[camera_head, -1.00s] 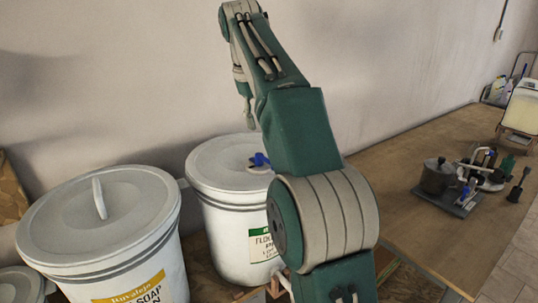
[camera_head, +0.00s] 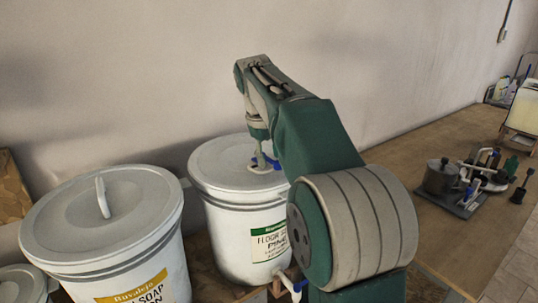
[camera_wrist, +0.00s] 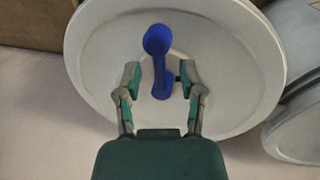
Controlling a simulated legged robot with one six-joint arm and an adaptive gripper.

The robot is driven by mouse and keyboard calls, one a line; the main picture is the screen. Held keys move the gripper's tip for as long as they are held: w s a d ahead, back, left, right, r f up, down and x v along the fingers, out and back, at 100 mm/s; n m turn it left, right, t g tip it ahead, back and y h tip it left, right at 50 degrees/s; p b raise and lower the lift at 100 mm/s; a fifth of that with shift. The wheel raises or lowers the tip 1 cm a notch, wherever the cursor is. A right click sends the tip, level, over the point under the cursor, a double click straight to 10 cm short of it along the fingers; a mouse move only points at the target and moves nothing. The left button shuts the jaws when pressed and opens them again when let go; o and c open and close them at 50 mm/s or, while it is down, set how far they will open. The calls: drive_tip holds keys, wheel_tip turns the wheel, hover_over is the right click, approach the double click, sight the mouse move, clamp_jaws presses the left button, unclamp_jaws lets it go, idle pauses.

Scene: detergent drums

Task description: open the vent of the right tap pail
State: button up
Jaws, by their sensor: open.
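The right tap pail (camera_head: 240,235) is white with a green-topped label reading "Floor" and "Pine". Its grey lid (camera_head: 215,165) is on. The blue vent (camera_head: 274,163) sits on the lid near its right side, partly hidden by my gripper (camera_head: 259,160). In the wrist view the vent (camera_wrist: 157,42) is a long blue piece with a round far end, standing over the lid (camera_wrist: 228,60). My gripper (camera_wrist: 160,78) is open, with one finger on each side of the vent's stem. Gaps show on both sides, and I cannot tell any contact.
A white soap pail (camera_head: 150,255) with a handled lid stands close on the left. A metal pot (camera_head: 440,178) and small items stand on the wooden surface to the right. The wall is behind.

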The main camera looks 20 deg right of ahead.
clamp_jaws()
drive_tip(key=shift+a+m, duration=0.2)
drive_tip(key=shift+m, duration=0.5)
drive_tip(key=shift+f, duration=0.1)
unclamp_jaws()
